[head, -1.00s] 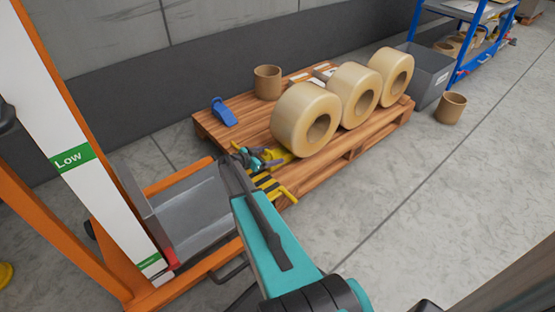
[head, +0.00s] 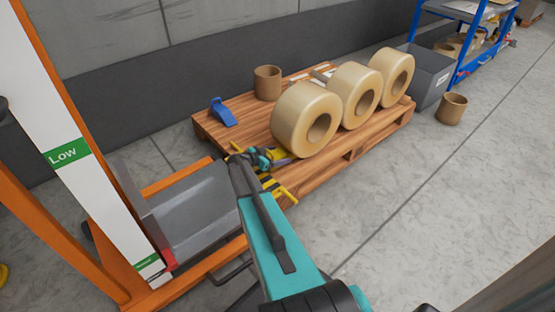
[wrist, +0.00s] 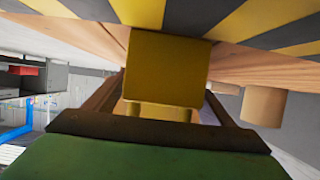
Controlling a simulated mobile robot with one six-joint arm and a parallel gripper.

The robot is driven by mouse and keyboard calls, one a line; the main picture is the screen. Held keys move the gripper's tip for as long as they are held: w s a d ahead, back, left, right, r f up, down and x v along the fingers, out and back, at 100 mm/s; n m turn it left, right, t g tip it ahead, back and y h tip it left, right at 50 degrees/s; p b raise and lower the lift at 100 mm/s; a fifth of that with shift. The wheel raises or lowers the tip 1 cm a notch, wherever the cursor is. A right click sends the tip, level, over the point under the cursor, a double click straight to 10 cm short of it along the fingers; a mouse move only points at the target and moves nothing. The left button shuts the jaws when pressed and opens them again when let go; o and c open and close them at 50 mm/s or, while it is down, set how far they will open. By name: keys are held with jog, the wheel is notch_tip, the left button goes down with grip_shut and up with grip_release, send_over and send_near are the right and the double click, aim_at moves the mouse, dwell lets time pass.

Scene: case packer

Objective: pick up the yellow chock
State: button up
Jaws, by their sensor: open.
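The yellow chock (head: 282,158) is on the wooden pallet beside the nearest big roll, mostly hidden behind my gripper in the head view. In the wrist view the yellow chock (wrist: 168,72) fills the middle, close up, between the two fingers. My gripper (head: 258,157) is at the pallet's near left end, beside the chock. It is open, with its fingers (wrist: 162,98) on either side of the chock. I cannot tell whether they touch it.
A yellow-and-black striped piece (head: 268,184) with a yellow handle lies close to my gripper. Large tan rolls (head: 292,118), a blue chock (head: 222,112) and a cardboard core (head: 267,82) are on the pallet (head: 325,170). An orange lifter (head: 103,275) stands left.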

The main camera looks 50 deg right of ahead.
jog(key=shift+c, duration=0.6)
jog(key=c, duration=1.4)
jog(key=shift+c, duration=0.3)
jog(key=shift+r+b, duration=0.3)
jog(key=shift+b, duration=0.35)
